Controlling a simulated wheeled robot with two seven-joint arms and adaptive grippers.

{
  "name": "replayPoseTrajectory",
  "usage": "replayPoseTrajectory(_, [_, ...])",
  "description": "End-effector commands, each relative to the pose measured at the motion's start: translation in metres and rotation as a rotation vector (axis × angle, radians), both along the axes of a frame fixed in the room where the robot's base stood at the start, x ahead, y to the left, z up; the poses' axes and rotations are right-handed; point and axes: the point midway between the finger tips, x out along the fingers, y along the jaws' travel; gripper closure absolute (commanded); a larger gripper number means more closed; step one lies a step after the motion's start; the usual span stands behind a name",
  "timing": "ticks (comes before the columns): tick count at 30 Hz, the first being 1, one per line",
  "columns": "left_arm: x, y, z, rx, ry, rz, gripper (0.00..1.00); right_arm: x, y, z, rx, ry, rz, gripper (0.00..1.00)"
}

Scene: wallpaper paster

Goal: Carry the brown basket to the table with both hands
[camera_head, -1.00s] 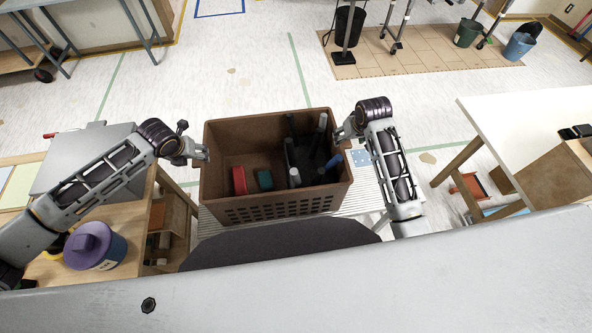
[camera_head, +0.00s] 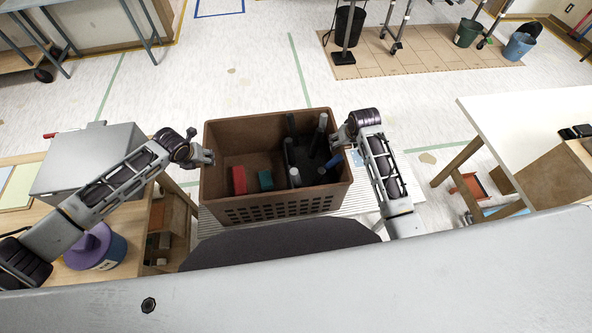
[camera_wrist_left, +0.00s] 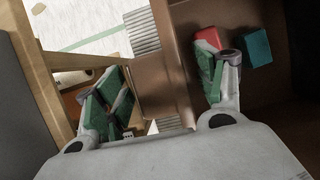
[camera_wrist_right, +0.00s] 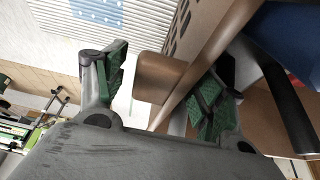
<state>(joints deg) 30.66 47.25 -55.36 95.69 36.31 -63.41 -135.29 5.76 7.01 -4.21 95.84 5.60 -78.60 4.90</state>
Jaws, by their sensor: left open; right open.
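The brown basket (camera_head: 280,208) stands upright on a ribbed light surface in front of me. It holds a red block (camera_head: 239,180), a teal block (camera_head: 265,180) and several upright cylinders. My left gripper (camera_head: 207,158) is open at the basket's left side. In the left wrist view its fingers (camera_wrist_left: 165,82) straddle the basket wall (camera_wrist_left: 172,60), one inside and one outside. My right gripper (camera_head: 338,139) is open at the right side. In the right wrist view its fingers (camera_wrist_right: 162,85) lie either side of the basket's brown edge and protruding handle (camera_wrist_right: 156,75). Finger contact is unclear.
A white-topped table (camera_head: 530,115) stands at the right. A wooden table (camera_head: 45,268) at the left bears a grey box (camera_head: 75,165) and a purple-lidded tub (camera_head: 95,245).

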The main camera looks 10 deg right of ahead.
Motion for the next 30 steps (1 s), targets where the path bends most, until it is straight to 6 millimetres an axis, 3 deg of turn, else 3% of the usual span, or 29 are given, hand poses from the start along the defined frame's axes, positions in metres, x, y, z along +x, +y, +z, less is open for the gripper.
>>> replayPoseTrajectory(4, [-0.0001,-0.0002,0.0001,0.0,0.0,0.0,0.32,-0.0001,0.0001,0.0002,0.0,0.0,0.0,0.32])
replayPoseTrajectory(20, [0.0,0.0,0.0003,0.0,0.0,0.0,1.0,-0.0002,0.0001,0.0002,0.0,0.0,0.0,1.0])
replayPoseTrajectory(30, [0.0013,0.0001,0.0019,0.0,-0.004,0.0,1.0,0.0008,0.0001,0.0018,0.0,-0.003,0.0,1.0])
